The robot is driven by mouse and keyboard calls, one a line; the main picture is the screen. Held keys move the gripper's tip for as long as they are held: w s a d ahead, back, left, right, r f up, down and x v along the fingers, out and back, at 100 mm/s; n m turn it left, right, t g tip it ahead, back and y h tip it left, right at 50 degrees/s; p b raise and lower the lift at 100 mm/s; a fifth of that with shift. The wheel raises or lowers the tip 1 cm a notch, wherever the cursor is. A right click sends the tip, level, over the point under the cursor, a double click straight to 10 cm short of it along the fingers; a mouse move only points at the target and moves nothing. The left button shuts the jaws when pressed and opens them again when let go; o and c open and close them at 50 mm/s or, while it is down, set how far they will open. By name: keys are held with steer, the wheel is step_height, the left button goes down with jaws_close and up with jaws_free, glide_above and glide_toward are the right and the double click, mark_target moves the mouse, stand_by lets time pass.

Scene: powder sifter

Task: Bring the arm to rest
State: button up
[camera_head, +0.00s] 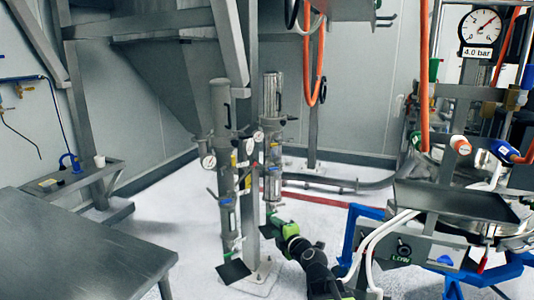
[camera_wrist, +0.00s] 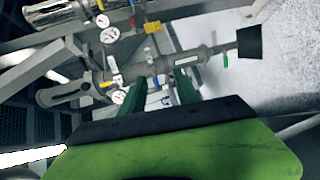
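My arm reaches up from the bottom of the head view. It ends in my green and black gripper (camera_head: 279,224), in front of the foot of the metal pipes. In the wrist view, the two dark green fingers of my gripper (camera_wrist: 158,84) stand apart with a gap between them. I see nothing held in the gap; pipework shows behind it. Whether the fingers touch the pipes cannot be told.
Two upright pipes, left (camera_head: 221,150) and right (camera_head: 271,140), carry gauges and valves. A steel table (camera_head: 75,245) fills the lower left. A sifter with a dark tray (camera_head: 455,200) on a blue frame (camera_head: 352,235) stands right. An orange hose (camera_head: 312,75) hangs behind.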

step_height(320, 180, up, 5)
steer(key=d+p, duration=0.2)
steer(key=p, duration=0.3)
steer(key=s+d+f+m+g+h+p, duration=0.2)
steer(key=s+d+f+m+g, duration=0.2)
steer(key=s+m, duration=0.3)
steer(key=s+d+f+m+g+h+p, duration=0.2)
steer(key=s+d+f+m+g, duration=0.2)
steer(key=s+m, duration=0.4)
steer(key=s+d+f+m+g+h+p, duration=0.2)
steer(key=s+d+f+m+g, duration=0.2)
steer(key=s+m+g, duration=0.2)
steer(key=shift+s+m+g, duration=0.3)
steer(key=shift+s+m, duration=0.7)
steer(key=shift+s, duration=0.05)
